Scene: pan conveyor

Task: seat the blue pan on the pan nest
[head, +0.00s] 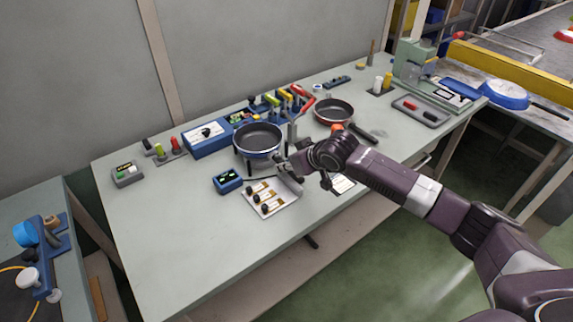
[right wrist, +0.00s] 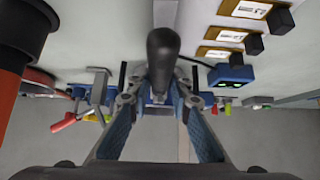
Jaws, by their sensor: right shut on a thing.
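A dark-lined pan with a bluish outer rim (head: 258,153) is at the middle of the table, over a stand with thin legs, which looks like the pan nest (head: 250,167). I cannot tell whether the pan rests on it or hangs just above. Its handle points toward my right gripper (head: 288,168). In the right wrist view, my right gripper (right wrist: 160,105) is shut on the black handle (right wrist: 163,55); the pan bowl is not clear there. Another blue pan (head: 503,95) lies at the far right with its handle outward. My left gripper is not in view.
A red-sided pan (head: 333,112) stands behind my right arm. A blue box (head: 227,181) and a tray of dark-knobbed parts (head: 270,198) lie in front of the stand. Coloured tools (head: 285,98) line the back. The table's front left is clear.

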